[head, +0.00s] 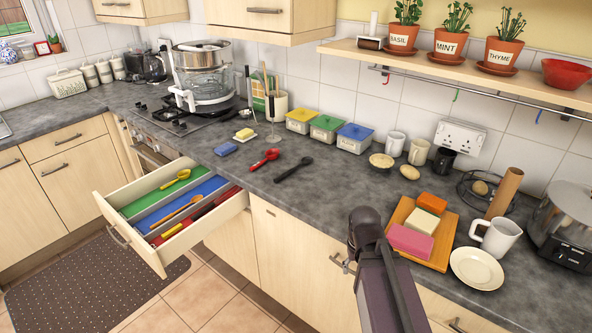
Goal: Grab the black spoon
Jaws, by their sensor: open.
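The black spoon (292,170) lies flat on the dark grey counter, with its bowl toward the back right and its handle toward the front left. My gripper (342,263) hangs at the counter's front edge, to the right of and nearer than the spoon. It is open, apart from the spoon, and nothing shows between its fingers. My arm covers part of the counter front. The spoon is fully visible.
A red spoon (263,159) lies left of the black one. An open drawer (241,201) with coloured compartments and utensils juts out below. Lidded tubs (354,138) stand behind. A wooden board (440,254) with coloured blocks lies right.

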